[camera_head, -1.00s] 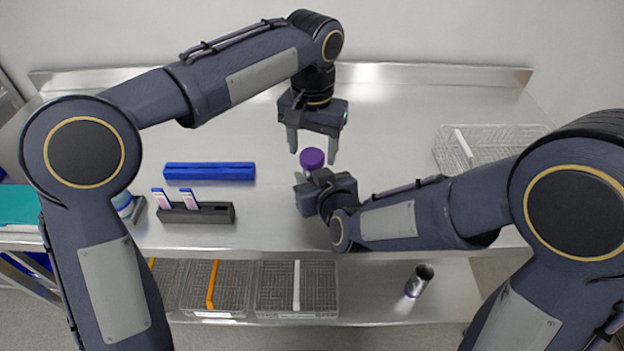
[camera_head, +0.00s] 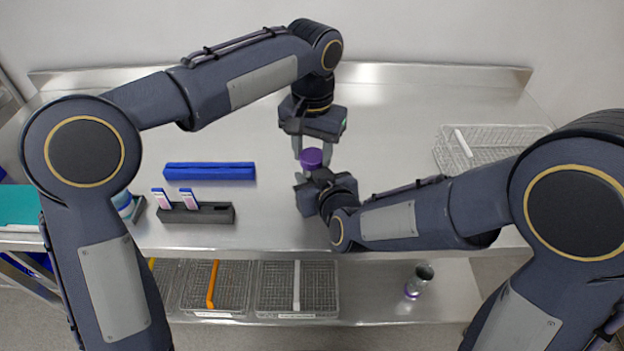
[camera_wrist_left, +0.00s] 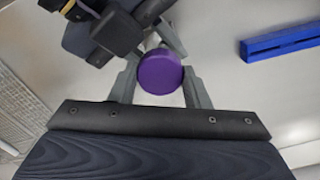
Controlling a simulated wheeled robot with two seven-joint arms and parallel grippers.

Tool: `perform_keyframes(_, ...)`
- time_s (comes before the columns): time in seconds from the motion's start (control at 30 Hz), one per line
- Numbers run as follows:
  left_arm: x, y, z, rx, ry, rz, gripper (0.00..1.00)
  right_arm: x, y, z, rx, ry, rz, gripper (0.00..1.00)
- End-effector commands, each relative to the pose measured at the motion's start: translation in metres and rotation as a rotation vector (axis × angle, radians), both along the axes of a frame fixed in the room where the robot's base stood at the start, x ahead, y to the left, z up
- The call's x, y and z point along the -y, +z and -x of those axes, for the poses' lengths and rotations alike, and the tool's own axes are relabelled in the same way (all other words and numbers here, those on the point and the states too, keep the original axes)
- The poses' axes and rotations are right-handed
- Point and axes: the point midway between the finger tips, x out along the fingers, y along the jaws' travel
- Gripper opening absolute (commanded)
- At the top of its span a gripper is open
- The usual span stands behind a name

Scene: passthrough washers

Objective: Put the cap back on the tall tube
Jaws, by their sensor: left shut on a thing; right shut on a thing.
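The round purple cap (camera_head: 312,157) is directly above the right gripper's fingers. My left gripper (camera_head: 312,153) points down from above and is shut on the cap, one finger on each side. The left wrist view shows the cap (camera_wrist_left: 160,72) from above between the left fingers. My right gripper (camera_head: 307,178) reaches in from the lower right and is shut just below the cap, apparently on the tall tube. The tube's body is hidden by the cap and the grippers, so I cannot tell how cap and tube meet.
A blue bar (camera_head: 209,171) and a dark rack (camera_head: 205,213) with two slides lie to the left. A wire basket (camera_head: 484,149) stands at the back right. Baskets (camera_head: 296,289) and a cylinder with a purple end (camera_head: 419,281) are on the lower shelf. The back of the table is clear.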

Motion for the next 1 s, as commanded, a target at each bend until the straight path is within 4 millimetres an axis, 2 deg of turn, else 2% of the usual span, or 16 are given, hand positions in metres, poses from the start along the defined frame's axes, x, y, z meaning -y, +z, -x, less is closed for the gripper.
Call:
perform_keyframes(0.03,0.001,0.000,0.000,-0.001,-0.001,0.002,0.47,0.000,0.000,0.000,0.000,0.001,0.000,0.00)
perform_keyframes(0.2,0.001,0.000,0.000,0.000,-0.001,0.001,0.68,0.000,0.000,0.000,0.000,0.001,0.000,0.00)
perform_keyframes(0.57,0.001,0.006,0.000,0.001,0.000,0.002,0.68,0.000,0.000,0.000,0.000,0.000,0.000,0.00)
perform_keyframes(0.67,0.001,0.020,-0.001,0.003,0.001,0.002,0.68,0.000,0.000,0.000,0.000,0.000,0.000,0.00)
perform_keyframes(1.0,0.002,0.091,0.000,0.004,-0.002,0.004,0.68,0.000,0.000,0.000,0.001,0.000,0.000,0.00)
